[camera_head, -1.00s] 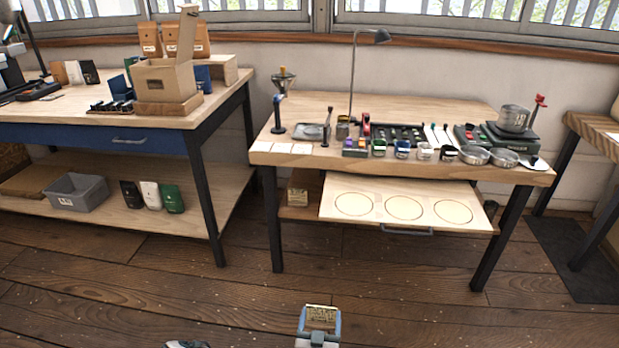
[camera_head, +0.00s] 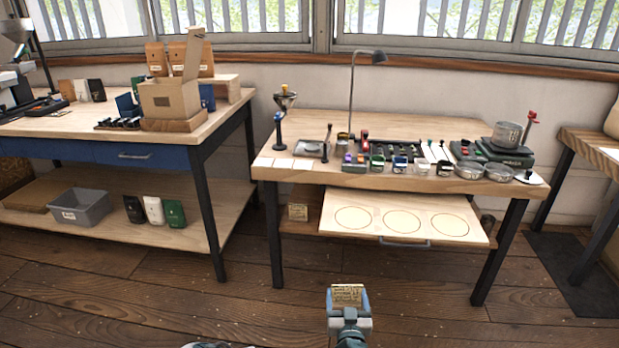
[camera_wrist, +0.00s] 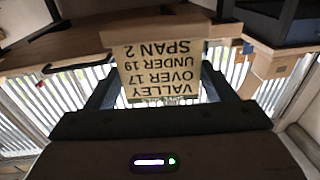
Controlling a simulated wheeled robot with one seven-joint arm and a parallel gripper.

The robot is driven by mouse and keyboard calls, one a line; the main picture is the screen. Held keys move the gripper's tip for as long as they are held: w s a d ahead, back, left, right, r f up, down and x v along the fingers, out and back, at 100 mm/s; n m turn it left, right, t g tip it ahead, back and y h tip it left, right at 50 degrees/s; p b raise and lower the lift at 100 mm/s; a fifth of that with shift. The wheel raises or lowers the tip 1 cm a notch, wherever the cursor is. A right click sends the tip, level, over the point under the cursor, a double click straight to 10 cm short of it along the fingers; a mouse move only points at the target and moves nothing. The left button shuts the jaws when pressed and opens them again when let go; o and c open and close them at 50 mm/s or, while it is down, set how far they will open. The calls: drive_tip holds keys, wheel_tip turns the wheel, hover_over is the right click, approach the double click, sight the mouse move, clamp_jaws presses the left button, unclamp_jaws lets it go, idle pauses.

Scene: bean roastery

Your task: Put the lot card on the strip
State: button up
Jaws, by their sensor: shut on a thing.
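The lot card (camera_head: 347,296) is a small tan card with dark print, low in the head view. In the wrist view the card (camera_wrist: 160,72) appears upside down and reads "VALLEY OVER 17 UNDER 19 SPAN 2". My gripper (camera_head: 348,306) is shut on it and holds it up in front of the table, apart from it. The gripper's dark fingers (camera_wrist: 157,92) flank the card in the wrist view.
The right-hand table (camera_head: 440,130) carries cups, a scale and a lamp (camera_head: 368,55). A pale board with three circles (camera_head: 352,219) sticks out below its top. A blue-fronted bench (camera_head: 80,150) stands left, a smaller table (camera_head: 590,145) right. The wooden floor (camera_head: 180,290) between is clear.

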drive_tip(key=w+d+r, duration=0.2)
drive_tip(key=d+r, duration=0.3)
drive_tip(key=r, duration=0.1)
drive_tip(key=s+r+p, duration=0.9)
drive_tip(key=r+p, duration=0.3)
drive_tip(key=p, duration=0.4)
drive_tip(key=shift+a+r, duration=0.15)
drive_tip(key=shift+r, duration=0.15)
